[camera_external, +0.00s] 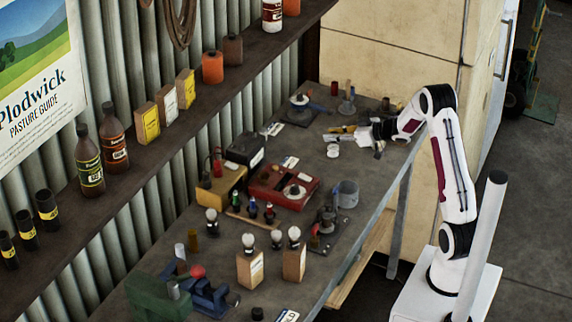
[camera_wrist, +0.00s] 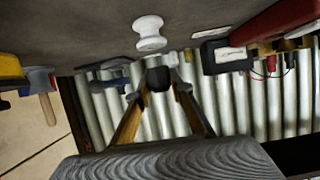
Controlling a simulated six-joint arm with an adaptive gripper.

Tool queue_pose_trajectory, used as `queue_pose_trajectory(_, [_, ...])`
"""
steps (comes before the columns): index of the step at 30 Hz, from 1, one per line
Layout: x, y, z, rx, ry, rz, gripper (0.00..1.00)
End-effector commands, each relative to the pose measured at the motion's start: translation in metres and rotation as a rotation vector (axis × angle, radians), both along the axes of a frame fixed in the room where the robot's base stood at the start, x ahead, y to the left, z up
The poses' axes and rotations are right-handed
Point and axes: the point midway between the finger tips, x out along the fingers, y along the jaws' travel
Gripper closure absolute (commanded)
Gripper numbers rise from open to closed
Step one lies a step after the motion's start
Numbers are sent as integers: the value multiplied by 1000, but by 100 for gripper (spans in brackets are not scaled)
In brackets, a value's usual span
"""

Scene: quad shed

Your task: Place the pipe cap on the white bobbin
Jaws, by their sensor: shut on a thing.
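My gripper (camera_external: 338,133) reaches in over the far part of the bench with its fingers pointing left. In the wrist view my gripper (camera_wrist: 160,84) is shut on a small dark pipe cap (camera_wrist: 158,77) between the fingertips. The white bobbin (camera_wrist: 148,30) stands on the bench top, apart from the cap and just above it in the wrist picture. In the external view the white bobbin (camera_external: 333,150) sits just below the fingers. The cap is too small to make out in the external view.
A red case (camera_external: 284,187) and a black box (camera_external: 245,149) stand left of the bobbin. A round-based device (camera_external: 299,107) stands behind my gripper. A grey cup (camera_external: 347,194) stands nearer the front edge. The bench around the bobbin is mostly clear. The corrugated wall lies beyond.

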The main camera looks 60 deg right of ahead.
Motion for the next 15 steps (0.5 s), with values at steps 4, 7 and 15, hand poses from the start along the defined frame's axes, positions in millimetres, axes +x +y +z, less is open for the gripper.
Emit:
queue_pose_trajectory(4, [0, 0, -16, 3, 1, 1, 92])
queue_pose_trajectory(7, [0, 0, -22, 0, 0, 1, 92])
queue_pose_trajectory(15, [0, 0, -24, -1, 0, 0, 92])
